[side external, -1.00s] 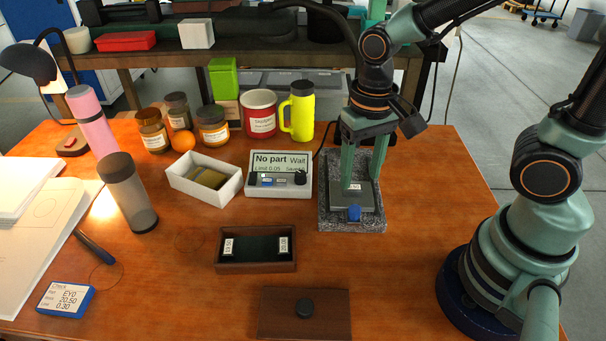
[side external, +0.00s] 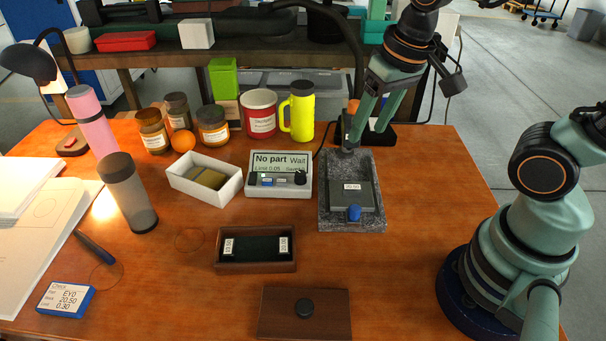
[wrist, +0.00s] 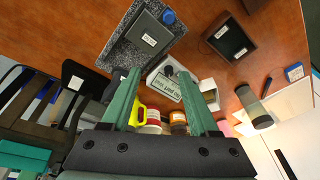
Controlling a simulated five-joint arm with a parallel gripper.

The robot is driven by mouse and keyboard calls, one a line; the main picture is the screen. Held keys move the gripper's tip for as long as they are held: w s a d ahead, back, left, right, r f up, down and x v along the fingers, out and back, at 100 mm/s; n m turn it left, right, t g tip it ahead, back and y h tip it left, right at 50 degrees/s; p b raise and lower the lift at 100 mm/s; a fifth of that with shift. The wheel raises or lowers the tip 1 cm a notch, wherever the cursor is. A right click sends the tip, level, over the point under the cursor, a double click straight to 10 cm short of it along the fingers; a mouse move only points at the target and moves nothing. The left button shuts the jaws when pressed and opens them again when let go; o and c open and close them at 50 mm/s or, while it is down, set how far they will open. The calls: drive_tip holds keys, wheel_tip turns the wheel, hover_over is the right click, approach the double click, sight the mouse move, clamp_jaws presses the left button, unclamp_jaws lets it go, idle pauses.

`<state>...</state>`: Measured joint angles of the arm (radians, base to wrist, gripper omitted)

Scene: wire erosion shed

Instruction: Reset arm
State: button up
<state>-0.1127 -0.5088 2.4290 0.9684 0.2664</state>
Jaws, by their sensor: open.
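My gripper (side external: 367,138) is raised above the back part of the speckled granite block (side external: 370,219), tilted, with its two green fingers apart and nothing between them. In the wrist view my gripper (wrist: 160,75) also shows its fingers spread and empty. On the granite block is a grey plate (side external: 343,197) with a small white label and a blue knob (side external: 354,212) at its front edge. My gripper is clear of the plate. The display unit (side external: 279,190) left of the block reads "No part" and "Wait".
A dark open case (side external: 257,265) with two labelled ends sits in front, with a brown knobbed lid (side external: 304,328) nearer. A white box (side external: 228,188), yellow bottle (side external: 301,112), red mug (side external: 259,124) and jars stand left of my gripper.

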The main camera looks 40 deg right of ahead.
drive_tip(key=d+r+t, duration=0.1)
drive_tip(key=d+r+n+t, duration=0.1)
drive_tip(key=d+r, duration=0.1)
drive_tip(key=shift+w+d+r+n+t, duration=0.1)
drive_tip(key=shift+w+r+n+t, duration=0.15)
drive_tip(key=shift+r+n+t, duration=0.15)
